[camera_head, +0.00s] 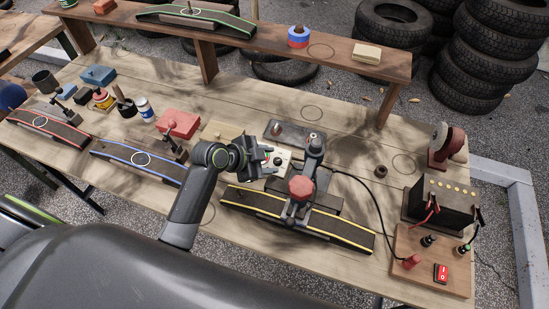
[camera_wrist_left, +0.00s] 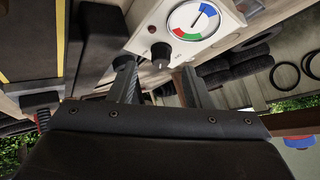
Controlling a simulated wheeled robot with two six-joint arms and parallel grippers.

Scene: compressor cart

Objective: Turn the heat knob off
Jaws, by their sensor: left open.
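The heat knob (camera_wrist_left: 161,53) is a small dark round knob on a white box (camera_wrist_left: 215,45), beside a round dial (camera_wrist_left: 197,21) with blue, green and red bands. In the head view the white box (camera_head: 284,160) sits next to the clamp press, partly hidden by my left gripper (camera_head: 264,161). My left gripper is open, and in the wrist view its two fingers (camera_wrist_left: 157,75) are spread to either side of the knob, apart from each other. I cannot tell whether either finger touches the knob. My right gripper is not in view.
A press with a red handle (camera_head: 301,187) stands just right, over a yellow-edged strip (camera_head: 340,229). A black cable runs right to a battery (camera_head: 440,205) and a wooden board with a red switch (camera_head: 441,272). Strips, blocks and bottles fill the table's left; a raised shelf (camera_head: 340,50) runs behind.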

